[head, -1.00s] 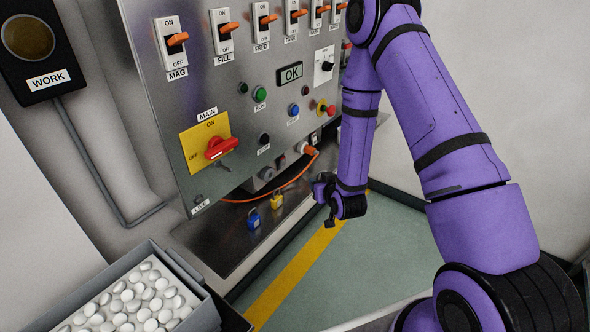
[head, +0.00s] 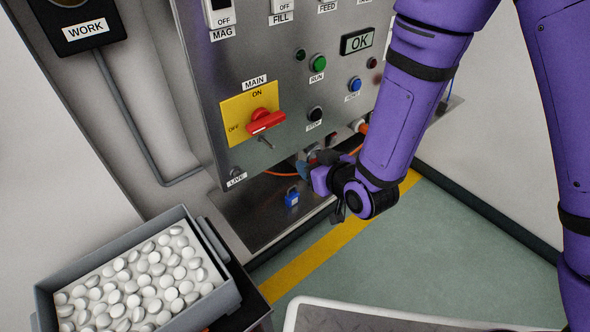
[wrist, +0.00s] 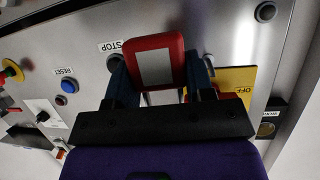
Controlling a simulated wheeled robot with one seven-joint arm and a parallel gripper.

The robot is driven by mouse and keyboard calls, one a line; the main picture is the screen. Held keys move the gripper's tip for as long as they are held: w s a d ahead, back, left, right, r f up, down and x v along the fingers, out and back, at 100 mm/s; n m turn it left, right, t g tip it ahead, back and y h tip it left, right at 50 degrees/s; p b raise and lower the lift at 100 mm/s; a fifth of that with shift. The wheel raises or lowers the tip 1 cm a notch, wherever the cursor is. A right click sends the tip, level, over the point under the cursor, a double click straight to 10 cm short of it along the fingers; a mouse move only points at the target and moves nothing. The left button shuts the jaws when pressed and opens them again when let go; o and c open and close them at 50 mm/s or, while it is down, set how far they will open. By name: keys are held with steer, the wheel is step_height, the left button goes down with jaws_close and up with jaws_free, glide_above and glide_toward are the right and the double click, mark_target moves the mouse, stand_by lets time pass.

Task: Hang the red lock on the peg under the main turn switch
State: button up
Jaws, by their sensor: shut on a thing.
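My gripper (wrist: 158,78) is shut on the red lock (wrist: 153,58), whose pale face shows in the wrist view between the two dark fingers. In the head view my gripper (head: 311,168) is in front of the panel's lower part, to the right of and below the main turn switch (head: 265,121). The red lock cannot be made out there. The switch has a red handle on a yellow plate (head: 236,111), which also shows partly in the wrist view (wrist: 236,78). The small metal peg (head: 266,144) sticks out just under the switch and looks bare.
A blue lock (head: 291,197) stands on the metal ledge (head: 243,218) below the panel. An orange cable (head: 281,174) runs above it. A bin of white caps (head: 225,291) stands at the front left. Buttons and labels cover the panel right of the switch.

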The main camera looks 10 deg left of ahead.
steer(key=n+g+y, duration=0.1)
glide_toward(263, 152)
steer(key=shift+x, duration=1.15)
steer(key=shift+r+x, duration=0.1)
steer(key=shift+x, duration=0.6)
steer(key=shift+r+x, duration=0.15)
steer(key=shift+x, duration=0.5)
stand_by(1.2)
steer(key=shift+x, duration=0.9)
stand_by(0.6)
steer(key=shift+s+f, duration=0.1)
steer(key=o, duration=1)
steer(key=shift+d, duration=0.1)
steer(key=shift+f+v, duration=0.2)
steer(key=shift+v, duration=1.1)
steer(key=shift+f+v, duration=0.15)
steer(key=shift+v, duration=1.1)
steer(key=shift+f+v, duration=0.2)
steer(key=shift+v, duration=1.1)
